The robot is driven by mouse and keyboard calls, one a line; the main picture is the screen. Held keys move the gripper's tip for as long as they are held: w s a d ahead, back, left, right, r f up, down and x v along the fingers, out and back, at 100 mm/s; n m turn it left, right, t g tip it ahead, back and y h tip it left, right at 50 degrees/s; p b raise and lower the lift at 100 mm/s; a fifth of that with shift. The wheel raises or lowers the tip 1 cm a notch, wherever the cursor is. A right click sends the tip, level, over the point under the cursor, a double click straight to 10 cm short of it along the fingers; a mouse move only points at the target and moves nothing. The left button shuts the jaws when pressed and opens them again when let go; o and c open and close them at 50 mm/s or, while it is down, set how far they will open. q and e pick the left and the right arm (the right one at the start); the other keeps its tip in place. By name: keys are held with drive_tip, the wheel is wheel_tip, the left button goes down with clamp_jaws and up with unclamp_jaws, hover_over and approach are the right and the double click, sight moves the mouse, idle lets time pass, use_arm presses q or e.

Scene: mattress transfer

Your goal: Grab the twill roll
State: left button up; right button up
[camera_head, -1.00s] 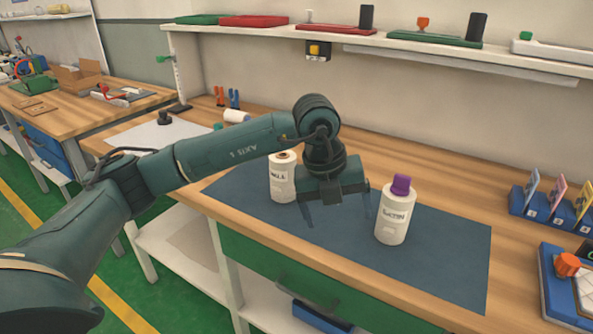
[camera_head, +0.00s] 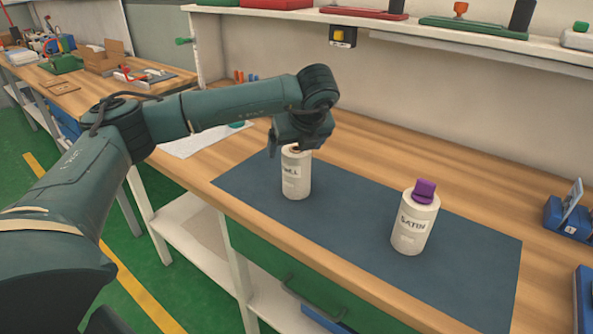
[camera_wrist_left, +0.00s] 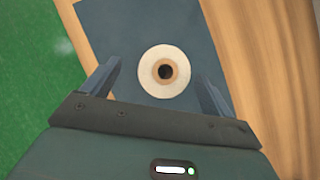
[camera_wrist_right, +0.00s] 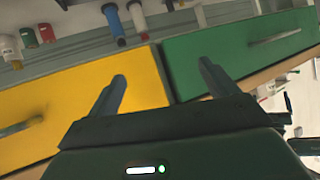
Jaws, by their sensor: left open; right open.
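The twill roll (camera_head: 296,178) is a white cylinder standing upright on the dark blue mat (camera_head: 350,215). Its label is partly readable. My left gripper (camera_head: 297,145) is just above the roll's top, pointing down and open. The left wrist view shows the roll's round end and brown core (camera_wrist_left: 164,72) between the two spread fingers, with gaps on both sides. The satin roll (camera_head: 413,228), with a purple piece on top, stands to the right on the same mat. My right gripper (camera_wrist_right: 163,75) is open and empty, facing yellow and green drawers.
The wooden bench (camera_head: 390,150) holds the mat, with a wall shelf (camera_head: 400,22) behind it. Blue card holders (camera_head: 568,220) are at the right. A white sheet (camera_head: 205,140) lies left of the mat. The mat between the rolls is clear.

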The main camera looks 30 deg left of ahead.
use_arm(q)
drive_tip(key=x, duration=0.4)
drive_tip(key=shift+w+f+p, duration=0.35)
drive_tip(key=shift+w+p, duration=0.05)
drive_tip(key=shift+r, duration=0.1)
drive_tip(key=c, duration=1.3)
drive_tip(key=shift+o, duration=0.2)
